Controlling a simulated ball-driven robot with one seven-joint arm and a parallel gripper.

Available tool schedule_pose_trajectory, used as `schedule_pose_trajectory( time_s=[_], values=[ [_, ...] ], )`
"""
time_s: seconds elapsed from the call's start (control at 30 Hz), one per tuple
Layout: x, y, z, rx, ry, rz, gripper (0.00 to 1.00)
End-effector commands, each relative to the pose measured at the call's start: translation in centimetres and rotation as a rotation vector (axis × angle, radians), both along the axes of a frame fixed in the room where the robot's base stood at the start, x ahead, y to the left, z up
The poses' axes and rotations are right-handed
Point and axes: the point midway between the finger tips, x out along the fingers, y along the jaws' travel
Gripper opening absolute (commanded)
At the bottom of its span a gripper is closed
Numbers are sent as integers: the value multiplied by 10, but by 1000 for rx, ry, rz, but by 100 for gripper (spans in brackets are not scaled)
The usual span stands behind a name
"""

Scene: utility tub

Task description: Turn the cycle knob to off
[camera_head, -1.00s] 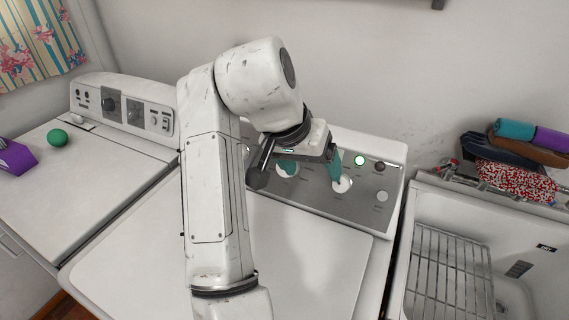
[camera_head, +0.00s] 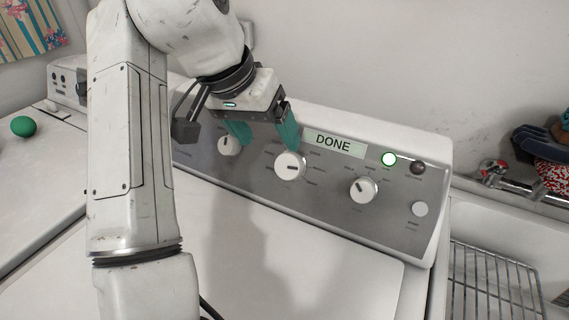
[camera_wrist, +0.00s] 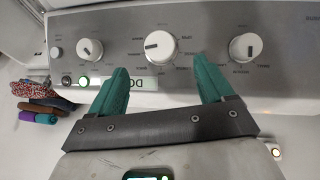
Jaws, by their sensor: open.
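The control panel has three white knobs with dark pointer marks. The middle, largest knob (camera_head: 290,166) has printed labels around it; I take it for the cycle knob, but its lettering is too small to read. In the wrist view this knob (camera_wrist: 160,46) sits just beyond the gap between the fingertips, its pointer roughly level. My gripper (camera_head: 266,142) is open and empty, its teal fingers pointing at the panel. In the head view the right finger overlaps the knob's upper edge.
A display (camera_head: 333,144) reads DONE beside a green-lit button (camera_head: 389,159). Other knobs are at left (camera_head: 229,145) and right (camera_head: 362,189). A white button (camera_head: 420,209) is at far right. A green ball (camera_head: 23,126) lies on the left machine. A sink with a rack (camera_head: 495,285) is right.

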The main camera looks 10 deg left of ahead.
Motion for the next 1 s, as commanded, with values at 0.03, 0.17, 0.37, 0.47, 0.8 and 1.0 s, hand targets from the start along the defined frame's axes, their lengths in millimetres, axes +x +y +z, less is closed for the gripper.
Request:
schedule_pose_trajectory(
  time_s=[0.03,0.17,0.37,0.47,0.8,1.0],
  values=[
    [3,-4,-11,-4,2,-3,81],
    [10,-10,-32,-2,2,-2,81],
    [21,-19,-62,-1,2,-2,81],
    [25,-22,-72,-1,1,-2,81],
    [29,-26,-84,0,1,-1,81],
    [29,-26,-84,0,1,-1,74]
  ],
)
